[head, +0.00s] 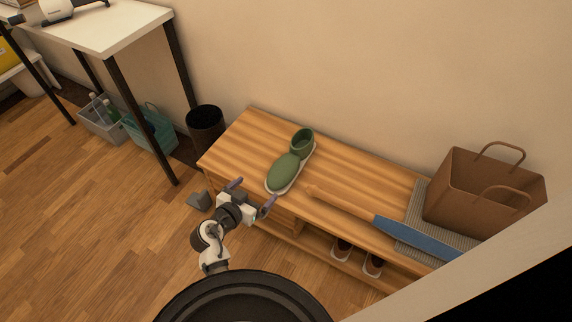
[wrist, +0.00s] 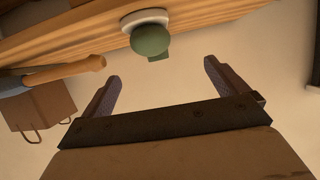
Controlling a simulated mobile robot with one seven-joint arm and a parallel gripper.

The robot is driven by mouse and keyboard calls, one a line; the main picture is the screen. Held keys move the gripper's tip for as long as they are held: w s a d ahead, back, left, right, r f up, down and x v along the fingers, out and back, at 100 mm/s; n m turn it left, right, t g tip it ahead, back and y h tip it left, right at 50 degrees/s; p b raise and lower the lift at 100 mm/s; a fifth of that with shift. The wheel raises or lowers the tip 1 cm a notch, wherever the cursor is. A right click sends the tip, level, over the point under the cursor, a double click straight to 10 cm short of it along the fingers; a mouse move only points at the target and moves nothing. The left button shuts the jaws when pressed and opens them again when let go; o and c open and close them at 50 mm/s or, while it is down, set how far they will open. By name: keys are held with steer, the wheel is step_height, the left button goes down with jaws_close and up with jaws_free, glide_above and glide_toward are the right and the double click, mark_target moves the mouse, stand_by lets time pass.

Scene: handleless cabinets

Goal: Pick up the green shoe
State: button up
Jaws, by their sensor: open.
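The green shoe (head: 285,171) has a pale sole and lies on top of the wooden bench (head: 240,137), its toe toward the front edge and its ankle opening toward the wall. My gripper (head: 252,193) is open and empty at the bench's front edge, in front of the toe and apart from it. In the wrist view, the shoe (wrist: 150,38) shows toe-on at the top, beyond the two spread fingers of my gripper (wrist: 160,75). The wrist picture appears upside down. The rear of the shoe is mostly hidden there.
A bat-like object with a blue end (head: 415,238) lies on the bench right of the shoe, partly on a grey mat (head: 416,205). A brown paper bag (head: 480,195) stands at the right. A dark bin (head: 205,125) stands left of the bench. More shoes (head: 373,264) sit on the lower shelf.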

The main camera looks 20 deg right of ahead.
mark_target(281, 174)
steer(key=shift+g, duration=0.4)
steer(key=x, duration=0.2)
steer(key=b+x, duration=0.1)
steer(key=x, duration=0.2)
steer(key=s+x, duration=0.1)
steer(key=x, duration=0.2)
steer(key=shift+d+f, duration=0.3)
steer(key=shift+d, duration=0.1)
steer(key=shift+b+x, duration=0.65)
steer(key=shift+x, duration=2.3)
steer(key=shift+c, duration=0.5)
steer(key=c, duration=0.9)
steer(key=shift+c, duration=1.1)
steer(key=shift+r, duration=0.1)
